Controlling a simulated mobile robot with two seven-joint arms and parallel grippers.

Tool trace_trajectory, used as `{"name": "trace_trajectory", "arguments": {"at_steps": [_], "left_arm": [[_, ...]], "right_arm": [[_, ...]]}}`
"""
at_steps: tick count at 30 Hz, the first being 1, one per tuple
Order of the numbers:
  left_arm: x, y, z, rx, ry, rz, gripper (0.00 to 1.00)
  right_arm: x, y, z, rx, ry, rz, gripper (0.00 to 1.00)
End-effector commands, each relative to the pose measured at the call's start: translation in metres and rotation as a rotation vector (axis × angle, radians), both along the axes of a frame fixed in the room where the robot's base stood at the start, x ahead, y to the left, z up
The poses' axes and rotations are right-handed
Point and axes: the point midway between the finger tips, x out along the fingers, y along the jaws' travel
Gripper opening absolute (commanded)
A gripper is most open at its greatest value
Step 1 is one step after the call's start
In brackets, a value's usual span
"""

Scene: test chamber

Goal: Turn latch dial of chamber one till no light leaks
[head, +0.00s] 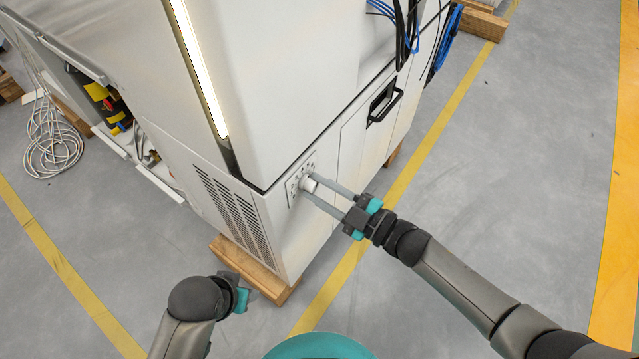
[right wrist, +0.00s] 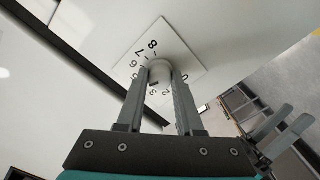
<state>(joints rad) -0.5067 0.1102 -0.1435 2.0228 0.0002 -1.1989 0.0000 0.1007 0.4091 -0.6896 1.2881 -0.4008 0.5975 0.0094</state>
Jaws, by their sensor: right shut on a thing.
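The latch dial (head: 307,184) is a small pale round knob on a square white number plate, low on the front of the white chamber (head: 285,85). In the right wrist view the knob (right wrist: 159,70) sits in the middle of the numbered plate (right wrist: 153,40). My right gripper (head: 311,188) is shut on the knob, one finger on each side. The fingers hide part of the numbers. A bright strip of light (head: 200,65) glows along the chamber's upright edge. My left gripper (head: 240,296) is low in front, away from the dial; its fingers are not clear.
A black handle (head: 384,103) is on the panel right of the dial. Wooden blocks (head: 248,270) bear the chamber. Blue and black cables (head: 405,25) hang at the top, and a coiled cable (head: 52,140) lies left. The grey floor at right is clear.

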Motion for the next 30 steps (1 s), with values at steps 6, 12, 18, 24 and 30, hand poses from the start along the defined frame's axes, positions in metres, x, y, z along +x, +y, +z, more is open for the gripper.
{"name": "trace_trajectory", "arguments": {"at_steps": [6, 12, 18, 24, 30], "left_arm": [[-0.0011, 0.0000, -0.0045, 0.000, 0.005, 0.000, 0.50], [-0.0010, 0.0000, -0.0045, 0.000, 0.005, 0.000, 0.50], [-0.0010, -0.0001, -0.0043, 0.000, 0.005, 0.000, 0.50], [-0.0010, -0.0002, -0.0042, 0.000, 0.005, 0.000, 0.50], [-0.0011, -0.0002, -0.0041, 0.000, 0.005, 0.000, 0.50]], "right_arm": [[-0.0001, 0.0001, 0.0000, 0.024, 0.031, 0.000, 0.00], [-0.0001, 0.0002, -0.0001, 0.023, 0.029, 0.000, 0.00], [-0.0001, 0.0002, 0.0000, 0.022, 0.028, 0.000, 0.58], [0.0001, 0.0001, 0.0000, 0.022, 0.027, 0.000, 0.66], [0.0000, 0.0001, -0.0001, 0.022, 0.027, 0.000, 0.66]]}}
